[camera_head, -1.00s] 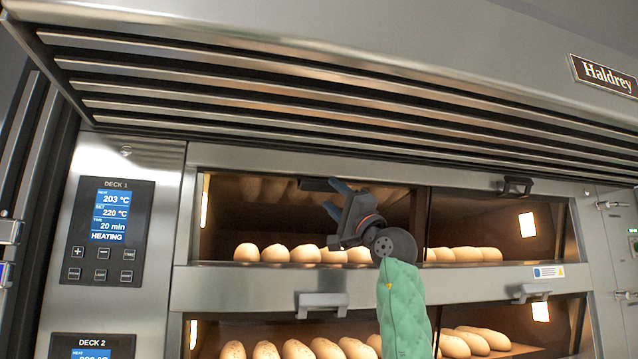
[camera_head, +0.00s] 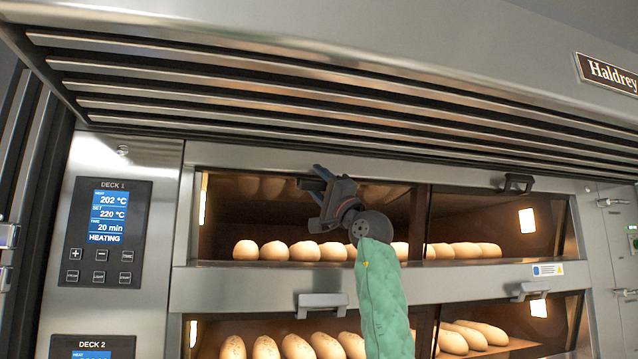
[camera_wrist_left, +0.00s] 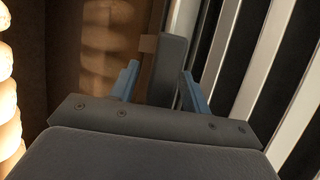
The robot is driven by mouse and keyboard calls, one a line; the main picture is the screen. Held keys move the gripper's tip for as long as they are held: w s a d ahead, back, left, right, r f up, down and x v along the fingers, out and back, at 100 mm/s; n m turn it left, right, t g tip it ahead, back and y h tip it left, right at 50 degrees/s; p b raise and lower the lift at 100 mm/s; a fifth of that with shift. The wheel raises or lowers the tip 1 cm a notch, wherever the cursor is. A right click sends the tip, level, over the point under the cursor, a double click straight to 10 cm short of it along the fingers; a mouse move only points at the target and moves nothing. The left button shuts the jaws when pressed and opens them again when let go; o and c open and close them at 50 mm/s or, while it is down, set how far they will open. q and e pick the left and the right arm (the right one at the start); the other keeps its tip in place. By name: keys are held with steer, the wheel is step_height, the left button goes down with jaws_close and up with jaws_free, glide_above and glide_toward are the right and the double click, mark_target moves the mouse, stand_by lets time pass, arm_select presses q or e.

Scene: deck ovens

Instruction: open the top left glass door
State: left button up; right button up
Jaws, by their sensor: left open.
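The top left glass door (camera_head: 240,215) is closed in the upper deck, with loaves behind its glass. Its dark handle (camera_head: 304,184) sits at the top edge of the door, partly hidden by my gripper. My left gripper (camera_head: 317,180) is at this handle, its blue fingers open. In the left wrist view, the handle (camera_wrist_left: 170,68) shows as a dark bar between the two fingers, with gaps beside it. Whether a finger touches it I cannot tell. My right gripper is not in view.
A slatted steel hood (camera_head: 330,110) overhangs just above the door. The top right door has its own dark handle (camera_head: 518,183). A lower-deck handle (camera_head: 322,305) juts out below. The control panel (camera_head: 105,232) is at the left.

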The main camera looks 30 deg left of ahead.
arm_select(q)
jaws_close()
steer(key=shift+d+r+m+h, duration=0.1)
steer(key=shift+r+m+h, duration=0.05)
steer(key=shift+m+h, duration=0.15)
steer(key=shift+s+r+m+t+h, duration=0.1)
steer(key=shift+m+t+h, duration=0.2)
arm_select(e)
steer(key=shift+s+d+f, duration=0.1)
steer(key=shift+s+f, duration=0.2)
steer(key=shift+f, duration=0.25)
